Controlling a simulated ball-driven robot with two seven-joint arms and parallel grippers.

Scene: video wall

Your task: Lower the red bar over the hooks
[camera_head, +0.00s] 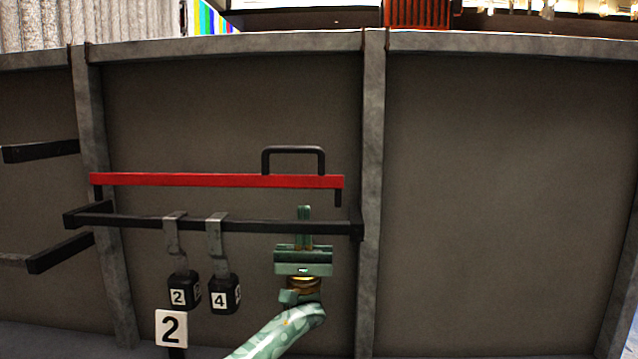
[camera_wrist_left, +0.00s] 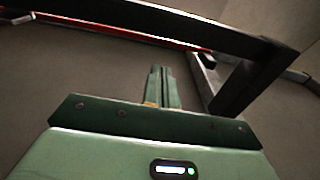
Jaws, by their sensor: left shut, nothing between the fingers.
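The red bar (camera_head: 220,180) lies level above the black rail (camera_head: 140,219), with a black handle (camera_head: 293,149) on top near its right end and short black legs at both ends. It also shows at the upper left of the left wrist view (camera_wrist_left: 110,27). Two metal hooks (camera_head: 174,236) (camera_head: 215,239) hang on the rail, each carrying a dark block, marked 2 and 4. My left gripper (camera_head: 304,212) points up near the rail's right part, below the red bar and the handle. Its fingers are shut and empty. My right gripper is not in view.
A white sign marked 2 (camera_head: 171,328) stands below the hooks. Black arms (camera_head: 40,151) stick out at the left. Grey posts (camera_head: 371,190) frame the wall panels. The panel at right (camera_head: 500,200) is bare.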

